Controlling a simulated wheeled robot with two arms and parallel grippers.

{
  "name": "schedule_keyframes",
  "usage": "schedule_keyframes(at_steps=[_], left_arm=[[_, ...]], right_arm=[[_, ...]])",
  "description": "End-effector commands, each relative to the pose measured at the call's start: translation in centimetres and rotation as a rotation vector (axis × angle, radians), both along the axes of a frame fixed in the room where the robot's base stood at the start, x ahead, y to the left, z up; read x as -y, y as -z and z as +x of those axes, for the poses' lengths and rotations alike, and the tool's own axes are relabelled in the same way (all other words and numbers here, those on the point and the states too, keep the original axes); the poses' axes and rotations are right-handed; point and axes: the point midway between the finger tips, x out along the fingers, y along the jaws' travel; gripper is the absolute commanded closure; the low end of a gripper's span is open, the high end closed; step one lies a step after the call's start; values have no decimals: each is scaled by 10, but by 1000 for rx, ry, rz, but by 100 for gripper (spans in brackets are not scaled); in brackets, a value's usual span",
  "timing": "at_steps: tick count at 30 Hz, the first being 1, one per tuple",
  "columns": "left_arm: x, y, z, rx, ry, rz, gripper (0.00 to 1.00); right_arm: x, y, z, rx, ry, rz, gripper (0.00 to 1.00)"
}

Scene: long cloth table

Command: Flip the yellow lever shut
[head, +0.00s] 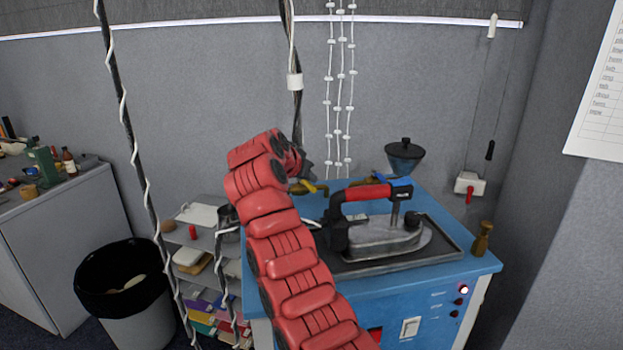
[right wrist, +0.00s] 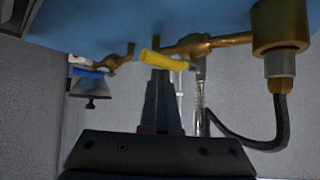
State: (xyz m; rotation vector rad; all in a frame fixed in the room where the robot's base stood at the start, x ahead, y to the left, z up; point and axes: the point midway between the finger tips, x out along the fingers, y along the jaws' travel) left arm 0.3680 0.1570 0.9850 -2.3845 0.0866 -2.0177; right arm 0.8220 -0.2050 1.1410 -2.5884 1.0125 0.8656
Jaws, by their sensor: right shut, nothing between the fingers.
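The yellow lever (head: 318,187) sits on a brass valve (head: 298,188) at the back left of the blue machine top. It also shows in the right wrist view (right wrist: 165,60), lying across the picture on the brass pipe (right wrist: 215,43). My right gripper (head: 304,168) is at the lever, its tips partly hidden behind my red arm. In the right wrist view its dark fingers (right wrist: 162,80) are together and empty, their tips right at the lever. I cannot tell whether they touch it. My left gripper is not in view.
A blue lever (right wrist: 88,73) is on a second valve beside the funnel (head: 405,158). An iron with a red handle (head: 362,193) stands on a dark tray (head: 440,257) to the right. A black hose (right wrist: 262,143) hangs near the brass fitting. A bin (head: 125,285) stands left.

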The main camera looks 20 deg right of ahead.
Motion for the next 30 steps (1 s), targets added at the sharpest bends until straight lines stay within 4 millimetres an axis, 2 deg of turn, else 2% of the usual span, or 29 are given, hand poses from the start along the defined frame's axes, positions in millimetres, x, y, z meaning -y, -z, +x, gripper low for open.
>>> schedule_keyframes(at_steps=[13, 24, 30], left_arm=[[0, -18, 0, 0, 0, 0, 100], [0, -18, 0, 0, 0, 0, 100], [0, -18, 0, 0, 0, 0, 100]], right_arm=[[1, -3, 14, -1, -1, -1, 100], [2, -1, 16, 1, 0, 2, 100], [17, -11, 16, 2, 3, 1, 100]])
